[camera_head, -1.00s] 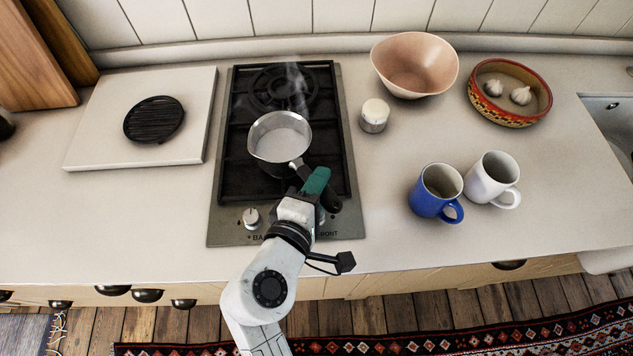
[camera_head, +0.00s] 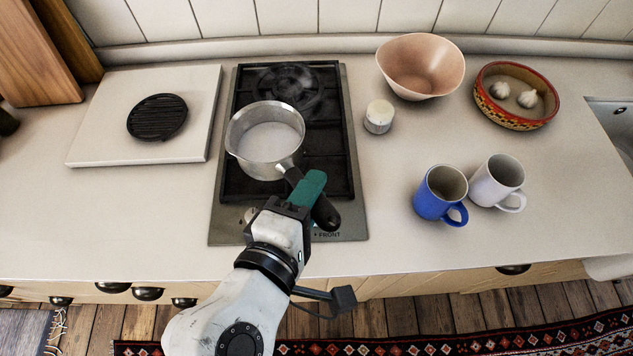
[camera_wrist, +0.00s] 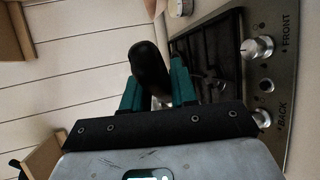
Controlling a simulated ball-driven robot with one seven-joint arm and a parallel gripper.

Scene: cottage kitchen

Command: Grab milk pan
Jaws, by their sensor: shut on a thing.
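The milk pan (camera_head: 266,143) is a small metal pan with pale milk in it and a black handle (camera_head: 322,210). In the head view it appears level and lifted above the stove. My gripper (camera_head: 308,190), with green fingers, is shut on the handle. In the wrist view the black handle (camera_wrist: 151,68) stands between the two green fingers of my gripper (camera_wrist: 155,88).
The two-burner stove (camera_head: 228,220) lies beneath. To its left is a white board (camera_head: 90,140) with a black round trivet (camera_head: 157,117). To the right are a small jar (camera_head: 379,117), a pink bowl (camera_head: 420,67), a blue mug (camera_head: 432,196), a white mug (camera_head: 498,182) and a garlic dish (camera_head: 515,95).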

